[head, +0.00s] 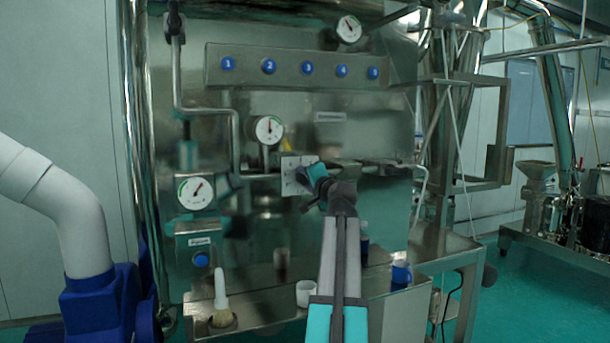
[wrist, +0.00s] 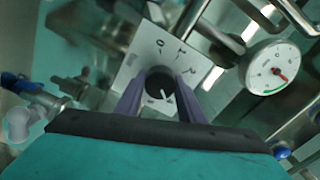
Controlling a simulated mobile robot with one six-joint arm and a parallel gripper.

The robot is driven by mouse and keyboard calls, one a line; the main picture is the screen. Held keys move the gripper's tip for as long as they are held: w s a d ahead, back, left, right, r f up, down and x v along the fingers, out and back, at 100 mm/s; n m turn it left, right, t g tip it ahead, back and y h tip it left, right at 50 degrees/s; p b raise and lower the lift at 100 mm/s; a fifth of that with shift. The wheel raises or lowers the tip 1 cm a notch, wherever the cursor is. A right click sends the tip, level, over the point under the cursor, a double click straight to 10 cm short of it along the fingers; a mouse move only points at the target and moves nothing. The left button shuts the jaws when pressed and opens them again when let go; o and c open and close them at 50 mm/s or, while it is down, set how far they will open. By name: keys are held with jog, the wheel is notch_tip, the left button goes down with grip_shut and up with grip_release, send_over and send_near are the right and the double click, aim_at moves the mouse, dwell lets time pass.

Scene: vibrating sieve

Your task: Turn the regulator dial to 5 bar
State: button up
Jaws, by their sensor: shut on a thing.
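The regulator dial is a dark round knob (wrist: 160,84) with a short white mark, set on a white square scale plate (wrist: 152,50). In the wrist view the plate looks tilted; its printed figures are too small to read surely. The mark points toward the lower right of that picture. My gripper (wrist: 160,98) has its two fingers on either side of the knob, shut on it. In the head view my gripper (head: 312,179) reaches the white plate (head: 291,174) and hides the knob. A round gauge (head: 269,130) sits above left of the plate; a gauge also shows in the wrist view (wrist: 272,68).
Another gauge (head: 196,193) is at lower left and one (head: 349,29) at the top. A panel of numbered blue buttons (head: 308,68) is above. A brush (head: 221,300), a white cup (head: 305,293) and a blue cup (head: 401,271) stand on the steel shelf below. Pipes run close by.

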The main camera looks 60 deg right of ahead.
jog(key=m+p, duration=0.3)
jog(key=m, duration=0.2)
jog(key=shift+m+p, duration=1.1)
jog(key=shift+m, duration=0.4)
jog(key=shift+f, duration=0.1)
jog(key=o, duration=1)
jog(key=shift+o, duration=0.2)
jog(key=shift+s, duration=0.1)
jog(key=b+v, duration=0.3)
jog(key=v, duration=1)
jog(key=shift+s+a+b, duration=0.2)
jog(key=shift+s+b, duration=0.1)
jog(key=shift+b, duration=0.1)
